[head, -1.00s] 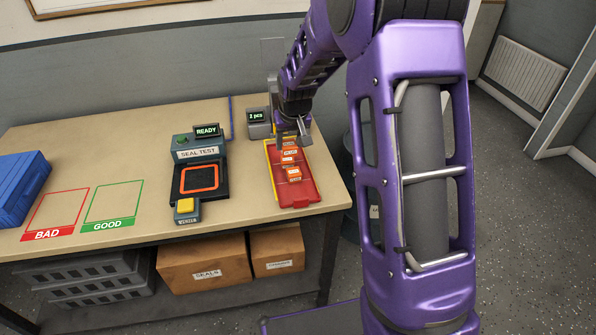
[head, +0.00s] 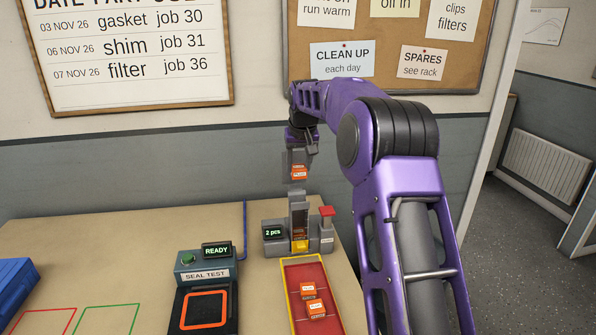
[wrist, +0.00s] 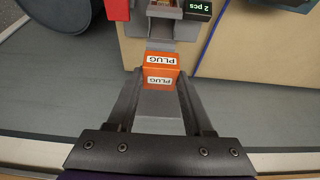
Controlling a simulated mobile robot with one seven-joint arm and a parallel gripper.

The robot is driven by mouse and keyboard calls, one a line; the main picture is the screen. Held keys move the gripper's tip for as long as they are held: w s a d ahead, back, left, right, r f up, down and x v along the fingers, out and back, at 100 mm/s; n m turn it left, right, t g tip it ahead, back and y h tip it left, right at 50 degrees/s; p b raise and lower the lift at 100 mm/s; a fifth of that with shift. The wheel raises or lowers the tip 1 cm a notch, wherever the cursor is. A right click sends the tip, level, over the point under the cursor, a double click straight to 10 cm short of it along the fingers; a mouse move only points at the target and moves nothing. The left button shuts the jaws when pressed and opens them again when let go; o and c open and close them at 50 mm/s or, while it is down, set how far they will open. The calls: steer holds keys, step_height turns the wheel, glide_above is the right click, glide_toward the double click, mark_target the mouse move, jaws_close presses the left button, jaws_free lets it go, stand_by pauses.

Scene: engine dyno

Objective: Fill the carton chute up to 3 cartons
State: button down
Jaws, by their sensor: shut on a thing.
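My gripper (head: 299,160) is shut on an orange carton (head: 299,173) and holds it in the air above the carton chute (head: 299,215). In the wrist view the held carton (wrist: 160,70) shows "PLUG" labels between the fingers. The grey upright chute has a yellow part at its foot, and its display (head: 274,232) reads "2 pcs". In the wrist view the chute's open top (wrist: 172,12) shows ahead of the carton, apart from it. Two orange cartons (head: 312,298) lie in the red tray (head: 302,272) with a yellow edge, in front of the chute.
A red-topped post (head: 327,218) stands right beside the chute. The seal test device (head: 204,275), showing "READY", stands to the left, with red and green outlined areas and a blue bin (head: 12,285) further left. The wall is behind the bench.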

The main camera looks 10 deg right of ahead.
steer(key=b, duration=0.2)
glide_above(299, 197)
steer(key=s, duration=0.3)
step_height(299, 197, down, 6)
steer(key=shift+a+f, duration=0.2)
steer(key=shift+a, duration=0.1)
stand_by(1.2)
steer(key=shift+f+b, duration=0.95)
steer(key=shift+f, duration=1.05)
stand_by(0.5)
stand_by(0.4)
steer(key=shift+c, duration=1.1)
jaws_free()
steer(key=p+v, duration=0.1)
steer(key=v, duration=1.6)
steer(key=shift+s+r, duration=0.15)
